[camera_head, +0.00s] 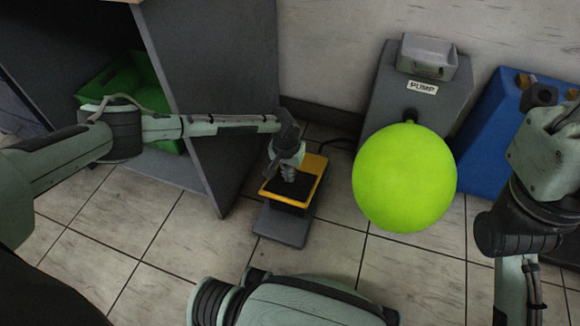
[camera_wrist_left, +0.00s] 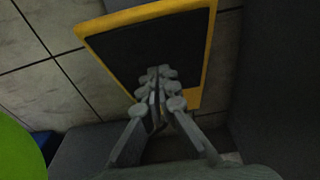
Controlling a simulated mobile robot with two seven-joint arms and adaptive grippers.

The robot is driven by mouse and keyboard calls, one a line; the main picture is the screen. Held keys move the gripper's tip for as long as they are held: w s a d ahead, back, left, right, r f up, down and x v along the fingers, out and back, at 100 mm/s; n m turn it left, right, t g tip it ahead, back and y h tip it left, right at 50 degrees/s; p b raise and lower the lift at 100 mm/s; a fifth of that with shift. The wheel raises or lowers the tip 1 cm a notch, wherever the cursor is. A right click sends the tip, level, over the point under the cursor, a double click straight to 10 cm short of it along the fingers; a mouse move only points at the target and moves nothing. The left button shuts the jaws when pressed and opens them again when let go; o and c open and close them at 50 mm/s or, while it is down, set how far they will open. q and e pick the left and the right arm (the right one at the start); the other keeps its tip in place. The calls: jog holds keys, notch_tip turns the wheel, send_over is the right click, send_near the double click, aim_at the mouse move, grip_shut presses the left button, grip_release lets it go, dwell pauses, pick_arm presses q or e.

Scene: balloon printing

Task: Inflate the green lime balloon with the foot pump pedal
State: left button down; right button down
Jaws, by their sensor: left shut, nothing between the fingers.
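The lime green balloon (camera_head: 405,178) is round and inflated. It sits at the front of the grey pump (camera_head: 420,88), near a dark nozzle (camera_head: 411,114). The foot pump pedal (camera_head: 314,167) has a black pad with a yellow rim and stands on a grey base on the floor. My left gripper (camera_head: 288,178) is shut and empty, fingers pointing down over the pad; contact is hard to tell. In the left wrist view the shut fingertips (camera_wrist_left: 160,75) overlap the black pad of the pedal (camera_wrist_left: 150,45). My right gripper is not visible; part of my right arm shows at the right.
A dark grey cabinet (camera_head: 215,90) stands left of the pedal, close to my left forearm. A green bin (camera_head: 130,80) sits inside it. A blue unit (camera_head: 490,125) stands right of the pump. Tiled floor (camera_head: 170,235) is open in front.

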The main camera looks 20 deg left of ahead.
pick_arm(q)
jog(key=shift+s+f, duration=0.25)
jog(key=shift+f, duration=0.4)
